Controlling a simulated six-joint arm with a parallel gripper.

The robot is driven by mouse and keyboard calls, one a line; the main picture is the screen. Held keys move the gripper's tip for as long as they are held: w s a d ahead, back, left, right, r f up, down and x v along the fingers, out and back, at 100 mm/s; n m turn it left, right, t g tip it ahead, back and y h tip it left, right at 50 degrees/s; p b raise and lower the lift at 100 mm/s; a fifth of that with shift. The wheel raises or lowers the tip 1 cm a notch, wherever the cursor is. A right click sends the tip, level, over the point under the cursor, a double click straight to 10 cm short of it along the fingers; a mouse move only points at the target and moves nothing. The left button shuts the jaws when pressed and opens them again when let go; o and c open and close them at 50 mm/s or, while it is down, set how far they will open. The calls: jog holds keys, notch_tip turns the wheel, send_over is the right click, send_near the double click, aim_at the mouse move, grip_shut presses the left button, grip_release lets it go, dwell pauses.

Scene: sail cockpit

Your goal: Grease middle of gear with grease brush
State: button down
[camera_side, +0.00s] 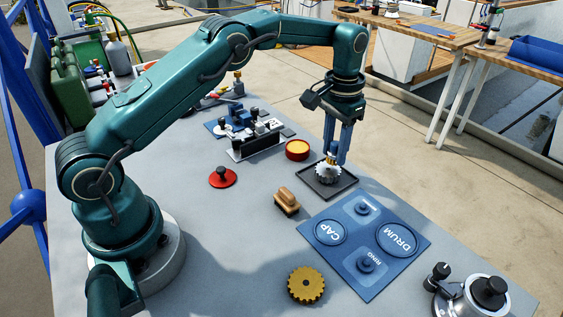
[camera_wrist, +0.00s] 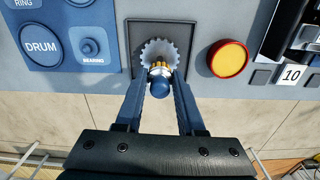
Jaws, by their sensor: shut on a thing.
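A silver toothed gear (camera_side: 328,173) lies in a shallow black tray (camera_side: 312,188). It also shows in the wrist view (camera_wrist: 150,48). My gripper (camera_side: 334,155) points down over the gear. Its fingers are shut on a short piece with a round blue end and a brass-coloured band, which looks like the grease brush (camera_wrist: 160,86). The piece stands over the middle of the gear. Its lower end is hidden, and I cannot tell whether it touches the gear. A second gear, brass-coloured (camera_side: 306,285), lies on the table's front part.
A red tin with yellow contents (camera_side: 297,149) stands behind the tray. A wooden-topped block (camera_side: 287,200), a red knobbed disc (camera_side: 222,177) and a blue labelled mat (camera_side: 345,265) are nearby. A metal drum assembly (camera_side: 472,297) stands front right. The table's left front is clear.

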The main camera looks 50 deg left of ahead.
jog(key=shift+w, duration=0.7)
jog(key=shift+w, duration=0.1)
jog(key=shift+s+d, duration=0.2)
jog(key=shift+s, duration=2.75)
jog(key=shift+w+a, duration=0.15)
jog(key=shift+w, duration=1.3)
jog(key=shift+w+a, duration=0.15)
jog(key=shift+w, duration=1.25)
jog(key=shift+s, duration=0.3)
jog(key=shift+s+d+r, duration=0.1)
jog(key=shift+s+d, duration=0.05)
jog(key=shift+s, duration=1.2)
jog(key=shift+s+d+r, duration=0.1)
jog(key=shift+s, duration=1.2)
jog(key=shift+w+f, duration=0.1)
jog(key=shift+f, duration=0.1)
notch_tip(320, 180, up, 7)
jog(key=shift+f, duration=0.2)
